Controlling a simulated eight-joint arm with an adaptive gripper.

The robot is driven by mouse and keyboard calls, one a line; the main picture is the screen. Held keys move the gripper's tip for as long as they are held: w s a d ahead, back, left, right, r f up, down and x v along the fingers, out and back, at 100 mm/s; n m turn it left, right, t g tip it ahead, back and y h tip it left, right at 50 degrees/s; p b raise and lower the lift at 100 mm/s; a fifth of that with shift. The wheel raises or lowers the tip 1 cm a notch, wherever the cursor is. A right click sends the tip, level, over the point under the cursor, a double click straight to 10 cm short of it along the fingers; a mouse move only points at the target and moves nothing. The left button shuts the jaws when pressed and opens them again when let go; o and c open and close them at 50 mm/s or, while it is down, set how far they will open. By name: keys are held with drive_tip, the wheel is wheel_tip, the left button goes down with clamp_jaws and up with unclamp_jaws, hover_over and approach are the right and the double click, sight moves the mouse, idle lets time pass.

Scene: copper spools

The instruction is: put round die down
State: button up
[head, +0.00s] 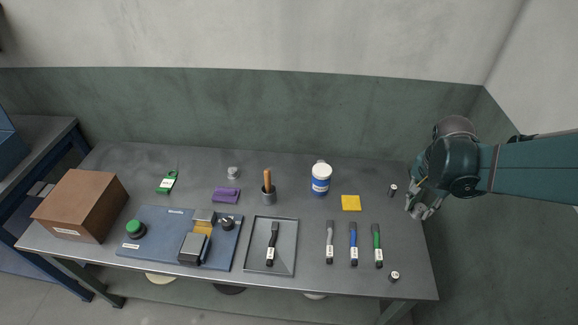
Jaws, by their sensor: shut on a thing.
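My gripper (420,210) is at the right end of the grey bench, its fingers pointing down by the bench edge. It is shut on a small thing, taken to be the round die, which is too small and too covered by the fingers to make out. A small dark cylinder with a white label (393,190) stands on the bench just left of my gripper, apart from it. A similar dark labelled cylinder (395,276) stands near the front right corner.
Grey, blue and green-handled tools (353,245) lie in a row at the front right. A yellow pad (351,202) and a white-blue tub (321,180) are behind them. A grey tray (285,262) holds a black tool. A blue board (160,250) and brown box (80,205) are left.

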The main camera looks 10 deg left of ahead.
drive_tip(key=shift+w+a+r, duration=0.15)
drive_tip(key=shift+w+a, duration=0.5)
drive_tip(key=shift+w, duration=0.2)
drive_tip(key=w+a+r+n+p, duration=0.1)
drive_tip(key=w+a+n, duration=0.2)
drive_tip(key=w+a, duration=0.65)
drive_tip(key=w+a+n, duration=0.2)
drive_tip(key=w+a, duration=0.5)
drive_tip(key=a, duration=0.6)
drive_tip(key=w+a+f+n+y+p, duration=0.1)
drive_tip(key=w+a+n, duration=0.2)
drive_tip(key=a, duration=1.2)
drive_tip(key=w+a+f+n, duration=0.1)
drive_tip(key=w+a+n, duration=0.1)
drive_tip(key=a, duration=1.3)
drive_tip(key=shift+t, duration=0.3)
drive_tip(key=shift+d+f, duration=0.15)
drive_tip(key=shift+f, duration=1)
drive_tip(key=shift+d+f, duration=0.1)
drive_tip(key=shift+f, duration=1)
drive_tip(key=shift+f+b, duration=0.4)
drive_tip(key=shift+f, duration=2.7)
